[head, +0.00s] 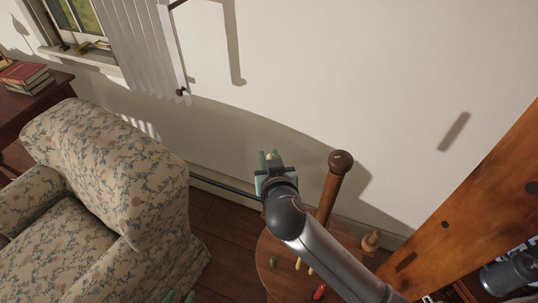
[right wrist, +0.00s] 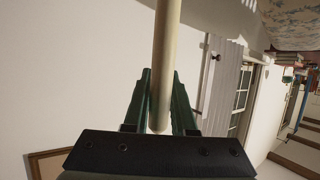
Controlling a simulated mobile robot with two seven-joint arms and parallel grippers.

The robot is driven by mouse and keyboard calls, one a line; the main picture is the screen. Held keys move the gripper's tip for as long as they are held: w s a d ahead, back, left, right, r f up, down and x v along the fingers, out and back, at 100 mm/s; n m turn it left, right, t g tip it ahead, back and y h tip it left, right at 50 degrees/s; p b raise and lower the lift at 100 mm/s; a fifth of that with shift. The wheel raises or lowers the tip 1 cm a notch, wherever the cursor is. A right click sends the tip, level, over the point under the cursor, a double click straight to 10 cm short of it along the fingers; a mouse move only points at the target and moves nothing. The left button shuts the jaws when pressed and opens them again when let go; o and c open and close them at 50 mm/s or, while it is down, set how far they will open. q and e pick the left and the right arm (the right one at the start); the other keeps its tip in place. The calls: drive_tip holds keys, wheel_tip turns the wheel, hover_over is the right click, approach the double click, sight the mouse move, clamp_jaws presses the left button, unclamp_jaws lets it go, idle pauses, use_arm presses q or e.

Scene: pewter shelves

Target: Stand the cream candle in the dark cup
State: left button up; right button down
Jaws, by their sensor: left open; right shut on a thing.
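My right gripper (head: 268,160) is up in front of the wall, above the round table, with its green fingers shut on the cream candle. In the right wrist view the candle (right wrist: 167,60) is a long pale rod running from the top edge down between the green fingers (right wrist: 159,105). In the head view only a small pale bit of the candle (head: 270,156) shows between the fingers. My left gripper (head: 180,297) shows only as two green fingertips, apart and empty, at the bottom edge. I cannot make out the dark cup in either view.
The round wooden table (head: 268,243) holds a small green thing (head: 273,261), yellow pieces and a red piece (head: 319,292). A wooden post (head: 331,190) with a ball top rises beside my right arm. A floral armchair (head: 95,185) is at left, a wooden beam (head: 470,200) at right.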

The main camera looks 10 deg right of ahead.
drive_tip(key=shift+f+b, duration=2.25)
drive_tip(key=shift+f, duration=0.6)
drive_tip(key=shift+f+b, duration=0.8)
drive_tip(key=shift+f, duration=0.7)
idle(0.5)
drive_tip(key=c, duration=0.7)
unclamp_jaws()
drive_tip(key=shift+o, duration=0.2)
